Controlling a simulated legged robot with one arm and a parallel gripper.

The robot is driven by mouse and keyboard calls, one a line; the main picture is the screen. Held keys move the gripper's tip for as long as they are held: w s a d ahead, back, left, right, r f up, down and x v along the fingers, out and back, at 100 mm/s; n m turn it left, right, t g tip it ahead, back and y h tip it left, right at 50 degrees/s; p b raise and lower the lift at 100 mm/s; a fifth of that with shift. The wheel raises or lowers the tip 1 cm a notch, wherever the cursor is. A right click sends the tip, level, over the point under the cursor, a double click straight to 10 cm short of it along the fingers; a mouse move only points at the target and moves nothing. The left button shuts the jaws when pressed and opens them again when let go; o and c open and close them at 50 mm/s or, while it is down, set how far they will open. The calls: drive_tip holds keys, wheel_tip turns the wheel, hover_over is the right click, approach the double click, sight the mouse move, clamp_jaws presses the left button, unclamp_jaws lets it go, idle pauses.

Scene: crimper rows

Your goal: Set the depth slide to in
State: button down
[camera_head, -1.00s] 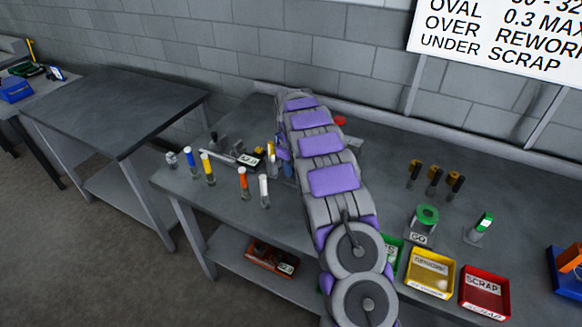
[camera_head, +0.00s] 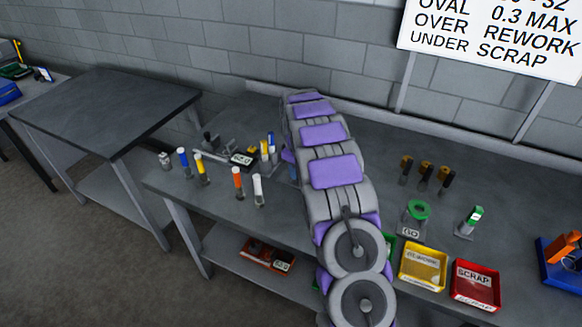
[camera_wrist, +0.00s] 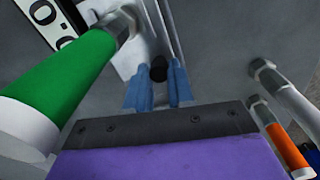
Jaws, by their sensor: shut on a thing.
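In the wrist view my gripper (camera_wrist: 160,88) points at a metal fixture, its two blue fingers close together. A small dark knob (camera_wrist: 158,68) sits between the fingertips, and they are shut on it. I take it for the knob of the depth slide. A pale metal rail (camera_wrist: 155,25) runs beyond it; the slide's in or out setting cannot be read. In the head view my arm covers most of the work spot, so the held knob cannot be made out there.
A green handle (camera_wrist: 60,80) is close on the left in the wrist view; an orange handle (camera_wrist: 285,145) is at lower right. Several coloured handles, one white (camera_head: 258,190), stand along the bench front. Yellow (camera_head: 422,267) and red (camera_head: 475,286) trays are at right. The left table (camera_head: 105,108) is clear.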

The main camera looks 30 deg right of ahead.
drive_tip(key=c, duration=1)
unclamp_jaws()
drive_tip(key=r+p, duration=0.3)
drive_tip(key=r, duration=1.4)
drive_tip(key=shift+a+r+p, duration=0.1)
drive_tip(key=shift+a+p, duration=0.1)
drive_tip(key=shift+p, duration=0.1)
